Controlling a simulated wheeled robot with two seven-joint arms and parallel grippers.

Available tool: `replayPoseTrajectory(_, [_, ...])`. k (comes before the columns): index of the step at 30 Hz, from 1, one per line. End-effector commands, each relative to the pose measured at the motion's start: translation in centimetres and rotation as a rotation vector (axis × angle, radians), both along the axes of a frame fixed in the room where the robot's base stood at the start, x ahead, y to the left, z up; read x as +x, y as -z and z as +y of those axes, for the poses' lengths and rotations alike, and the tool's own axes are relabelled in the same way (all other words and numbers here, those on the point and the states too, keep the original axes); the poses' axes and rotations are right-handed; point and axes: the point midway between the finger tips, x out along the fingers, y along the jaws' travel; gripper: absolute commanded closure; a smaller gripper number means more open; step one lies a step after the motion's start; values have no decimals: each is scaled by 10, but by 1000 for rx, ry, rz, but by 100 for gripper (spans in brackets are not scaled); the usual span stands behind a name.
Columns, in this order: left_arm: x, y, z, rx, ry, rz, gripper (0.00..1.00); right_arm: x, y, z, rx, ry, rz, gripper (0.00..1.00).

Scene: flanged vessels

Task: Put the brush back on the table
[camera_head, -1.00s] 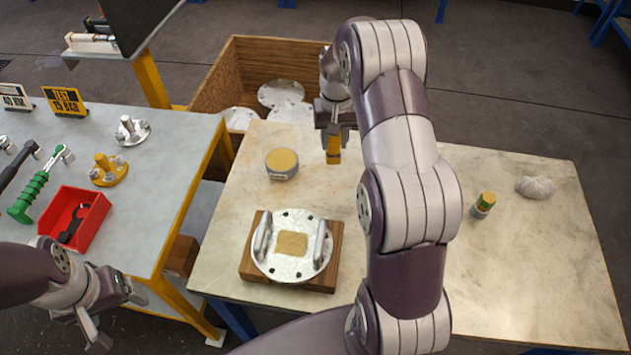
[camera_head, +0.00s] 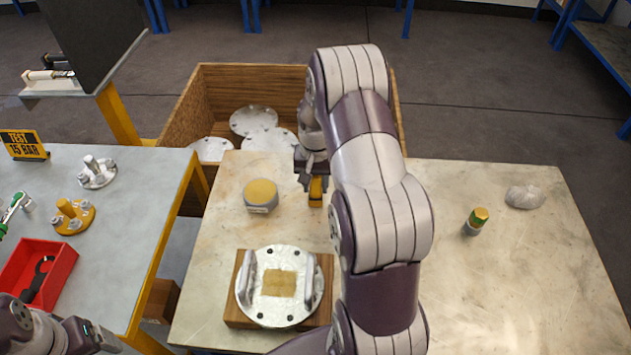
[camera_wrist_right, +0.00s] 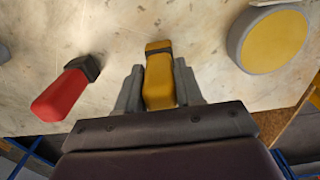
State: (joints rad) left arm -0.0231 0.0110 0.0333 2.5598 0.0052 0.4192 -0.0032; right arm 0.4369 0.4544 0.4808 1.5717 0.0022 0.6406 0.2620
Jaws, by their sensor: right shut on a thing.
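My right gripper (camera_head: 314,183) is shut on the yellow-handled brush (camera_head: 316,191), over the far part of the stone-topped table (camera_head: 500,275). The wrist view shows the brush (camera_wrist_right: 159,75) between the two fingers (camera_wrist_right: 159,92), its dark-banded end close to the tabletop. I cannot tell whether it touches the table. My left gripper (camera_head: 98,338) is at the lower left corner of the head view, partly cut off, and its jaws are not clear.
A grey tin with a yellow top (camera_head: 261,195) stands left of the brush. A red-handled tool (camera_wrist_right: 65,90) lies nearby. A flanged lid (camera_head: 280,287) sits on a wooden block in front. A wooden crate (camera_head: 185,115) stands behind. The table's right side is mostly clear.

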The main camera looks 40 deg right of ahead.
Motion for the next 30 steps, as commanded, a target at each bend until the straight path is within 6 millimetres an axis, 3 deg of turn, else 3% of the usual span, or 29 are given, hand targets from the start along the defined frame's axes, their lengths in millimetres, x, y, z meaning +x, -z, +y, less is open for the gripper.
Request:
replayPoseTrajectory(8, [0, 2, 0, 0, 0, 0, 17, 0, 3, 0, -1, 0, -1, 99])
replayPoseTrajectory(9, [0, 1, 0, 0, 0, 0, 17, 0, 2, 0, -1, 0, -2, 54])
replayPoseTrajectory(11, [0, 1, 0, 0, 0, 0, 17, 0, 2, 0, -1, 0, -2, 38])
replayPoseTrajectory(18, [0, 1, 0, 0, 0, 0, 17, 0, 2, 0, -1, -1, -1, 38])
replayPoseTrajectory(22, [0, 0, 0, 0, 0, 0, 17, 1, -8, -1, -2, -1, -4, 38])
replayPoseTrajectory(30, [0, 3, 0, 0, 0, 0, 17, 1, -78, -1, -2, -1, -6, 38])
